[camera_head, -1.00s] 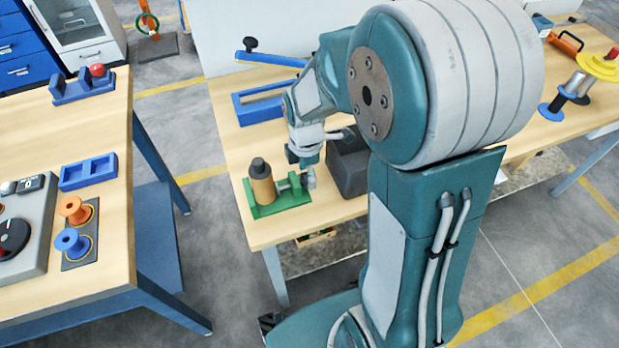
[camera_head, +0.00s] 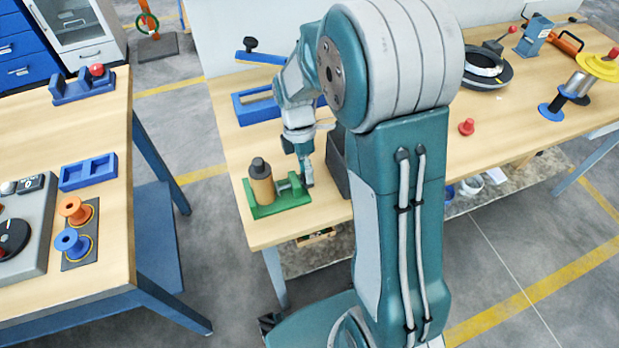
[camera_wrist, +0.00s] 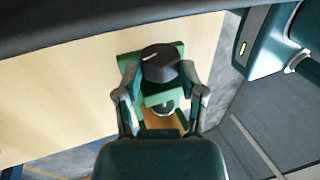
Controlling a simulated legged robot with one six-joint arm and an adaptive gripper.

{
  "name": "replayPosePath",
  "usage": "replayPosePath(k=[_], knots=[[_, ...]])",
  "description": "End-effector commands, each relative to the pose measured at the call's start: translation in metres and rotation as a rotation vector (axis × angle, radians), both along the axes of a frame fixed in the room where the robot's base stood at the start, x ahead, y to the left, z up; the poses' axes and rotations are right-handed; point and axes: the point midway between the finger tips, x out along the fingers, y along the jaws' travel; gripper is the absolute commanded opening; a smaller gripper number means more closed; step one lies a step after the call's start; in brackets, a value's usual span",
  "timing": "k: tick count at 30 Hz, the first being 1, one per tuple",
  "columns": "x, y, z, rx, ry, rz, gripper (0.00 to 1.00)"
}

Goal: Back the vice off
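The vice has a green base (camera_head: 262,210) and stands near the front left corner of the middle bench. An upright tan cylinder (camera_head: 263,190) with a dark cap (camera_head: 258,166) stands in it. A green jaw and screw part (camera_head: 287,188) sits on its right side. My gripper (camera_head: 306,182) points down at that right end, close to the screw. In the wrist view, my gripper's fingers (camera_wrist: 160,72) are spread apart on either side of the dark cap (camera_wrist: 160,62). A grey round part (camera_wrist: 163,108) shows between them. Contact with the vice cannot be made out.
A dark grey block (camera_head: 338,165) stands just right of my gripper, partly behind my arm. A blue tray (camera_head: 257,106) lies behind the vice. A red knob (camera_head: 466,127) and a black ring (camera_head: 487,70) are farther right. A gap separates the left bench (camera_head: 118,200).

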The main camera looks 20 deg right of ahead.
Motion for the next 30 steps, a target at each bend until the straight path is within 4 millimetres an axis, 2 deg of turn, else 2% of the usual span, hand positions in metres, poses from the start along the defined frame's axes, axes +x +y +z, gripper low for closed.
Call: replayPosePath(k=[8, 19, 30], knots=[[-0.001, 0.0, 0.0, 0.0, -0.018, 0.0, 0.15], [-0.01, 0.0, 0.0, 0.0, -0.3, 0.0, 0.15], [-0.012, 0.0, -0.001, 0.001, -0.34, 0.0, 0.16]])
